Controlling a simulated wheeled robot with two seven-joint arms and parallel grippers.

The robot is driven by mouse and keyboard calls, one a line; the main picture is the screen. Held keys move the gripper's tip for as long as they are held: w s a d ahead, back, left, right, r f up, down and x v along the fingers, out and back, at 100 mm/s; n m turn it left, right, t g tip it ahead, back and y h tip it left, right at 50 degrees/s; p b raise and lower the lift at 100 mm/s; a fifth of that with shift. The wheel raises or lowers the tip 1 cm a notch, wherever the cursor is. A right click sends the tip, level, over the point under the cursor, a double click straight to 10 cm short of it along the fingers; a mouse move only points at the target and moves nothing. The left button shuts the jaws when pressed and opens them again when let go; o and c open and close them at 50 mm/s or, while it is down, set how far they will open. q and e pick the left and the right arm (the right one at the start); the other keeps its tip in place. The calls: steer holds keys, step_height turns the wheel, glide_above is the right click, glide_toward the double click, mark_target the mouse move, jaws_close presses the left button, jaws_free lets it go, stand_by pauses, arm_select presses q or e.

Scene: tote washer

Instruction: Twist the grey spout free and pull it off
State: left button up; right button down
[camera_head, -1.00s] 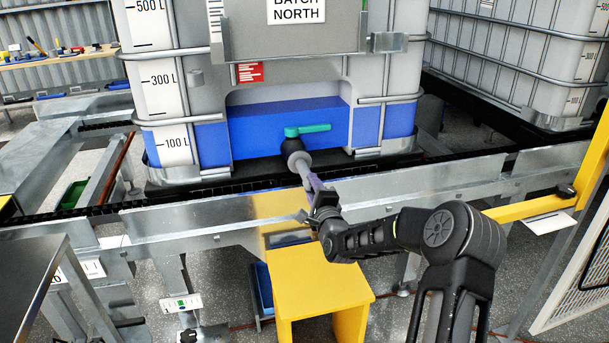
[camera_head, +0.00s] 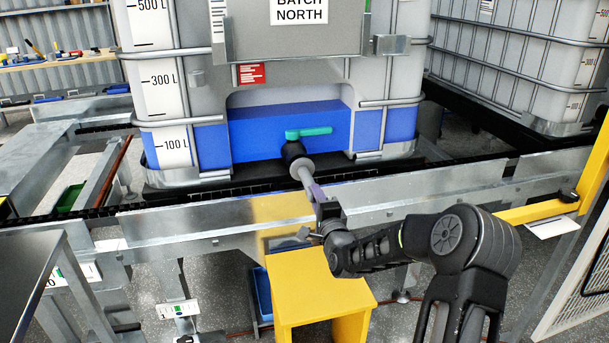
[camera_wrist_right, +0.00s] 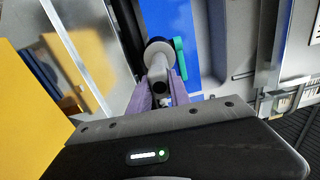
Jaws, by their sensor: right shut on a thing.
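The grey spout (camera_head: 304,173) has a round collar and a narrower tube pointing toward me. Its collar is at the black valve outlet (camera_head: 292,150) low on the front of the tank; I cannot tell whether there is a small gap. A green valve handle (camera_head: 309,132) lies across the top of the valve. My right gripper (camera_head: 317,193) is shut on the spout's tube. In the right wrist view the purple fingers (camera_wrist_right: 162,93) stand on both sides of the spout (camera_wrist_right: 158,57), with the green handle (camera_wrist_right: 180,60) just right of it. My left gripper is out of view.
The caged tank (camera_head: 205,85) stands on a conveyor with a metal side rail (camera_head: 420,193) running below the spout. A yellow step (camera_head: 318,287) stands under my right arm. A yellow rail (camera_head: 530,212) is at right. A second tank (camera_head: 520,60) stands behind right.

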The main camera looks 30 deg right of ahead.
steer(key=shift+v, duration=1.05)
steer(key=shift+w+a, duration=0.1)
steer(key=shift+a, duration=0.05)
